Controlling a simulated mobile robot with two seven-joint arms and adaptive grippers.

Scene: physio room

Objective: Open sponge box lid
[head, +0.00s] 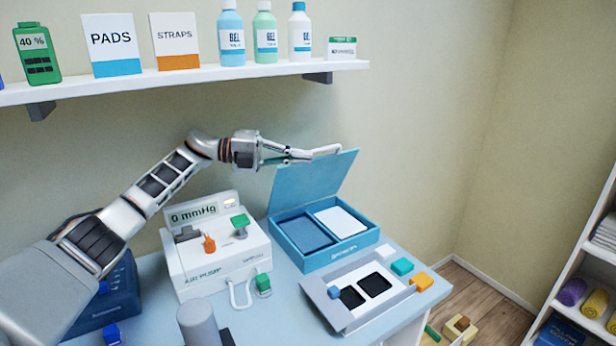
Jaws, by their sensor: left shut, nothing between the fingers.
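The blue sponge box (338,254) stands on the table, right of the middle of the head view. Its lid (312,182) is raised at the back and leans steeply upright. A blue pad (303,234) and a white pad (340,222) lie in its two compartments. My left gripper (335,150) is shut and empty, with its fingertips at the lid's upper edge. I cannot tell whether they touch it. My right gripper is not in view.
A white pump unit (220,262) reading 0 mmHg stands left of the box. A grey tray (345,313) with dark pads lies in front of it. A shelf (180,79) with bottles and cards hangs above my arm. A rack (590,270) stands at the far right.

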